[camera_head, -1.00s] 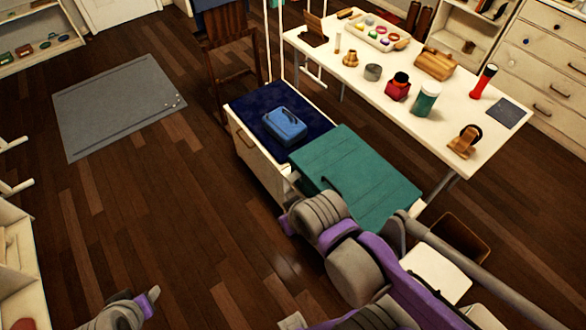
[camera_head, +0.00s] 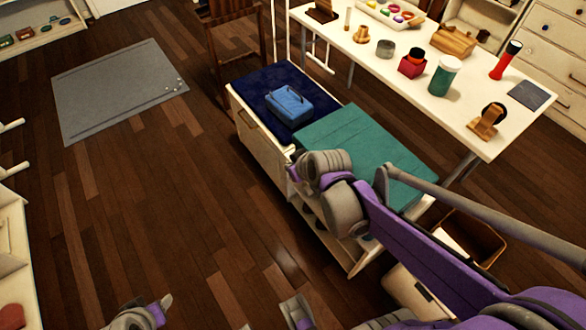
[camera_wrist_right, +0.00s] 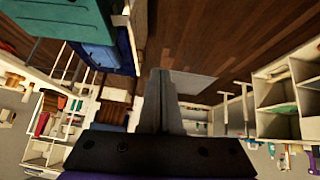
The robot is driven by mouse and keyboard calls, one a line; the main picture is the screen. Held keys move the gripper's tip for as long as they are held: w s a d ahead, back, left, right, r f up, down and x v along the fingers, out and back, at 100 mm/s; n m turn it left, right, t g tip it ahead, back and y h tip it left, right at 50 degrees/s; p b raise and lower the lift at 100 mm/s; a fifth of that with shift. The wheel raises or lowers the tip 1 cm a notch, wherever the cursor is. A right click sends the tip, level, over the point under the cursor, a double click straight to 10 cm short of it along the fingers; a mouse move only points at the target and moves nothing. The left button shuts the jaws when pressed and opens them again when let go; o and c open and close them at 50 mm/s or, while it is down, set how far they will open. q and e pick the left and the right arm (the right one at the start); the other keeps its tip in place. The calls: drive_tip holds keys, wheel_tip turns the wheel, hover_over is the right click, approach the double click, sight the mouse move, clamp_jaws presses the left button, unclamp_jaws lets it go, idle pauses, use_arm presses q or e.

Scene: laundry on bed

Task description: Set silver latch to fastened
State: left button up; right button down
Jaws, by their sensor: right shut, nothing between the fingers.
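No silver latch can be made out in either view. A blue case (camera_head: 289,105) with a handle sits on the navy top (camera_head: 262,84) of a low white cabinet (camera_head: 262,137). A teal panel (camera_head: 365,147) lies beside it on the right; the teal surface also shows in the right wrist view (camera_wrist_right: 92,54).
A white table (camera_head: 400,95) with jars, a red torch and wooden items stands at the upper right. A wooden chair (camera_head: 232,50) is behind the cabinet. A grey mat (camera_head: 115,90) lies on the wooden floor. The floor left of the cabinet is clear.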

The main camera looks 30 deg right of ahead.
use_arm(q)
wheel_tip(320, 180, down, 6)
drive_tip(key=b, duration=0.3)
drive_tip(key=shift+b, duration=0.4)
use_arm(e)
drive_tip(key=w+d+f+t, duration=0.1)
drive_tip(key=w+d+f, duration=0.5)
drive_tip(key=d+f, duration=0.1)
drive_tip(key=shift+w+d+f+h, duration=0.15)
drive_tip(key=shift+w+f+h, duration=0.2)
drive_tip(key=shift+f, duration=0.25)
use_arm(q)
drive_tip(key=f+b, duration=0.3)
drive_tip(key=f, duration=0.1)
drive_tip(key=shift+w+f+b, duration=0.2)
drive_tip(key=shift+b, duration=0.2)
use_arm(e)
drive_tip(key=s+f+x, duration=0.1)
drive_tip(key=x, duration=1.1)
drive_tip(key=shift+d+f, duration=0.25)
drive_tip(key=shift+f, duration=0.4)
use_arm(q)
drive_tip(key=shift+a, duration=0.1)
use_arm(e)
drive_tip(key=shift+s+d, duration=0.1)
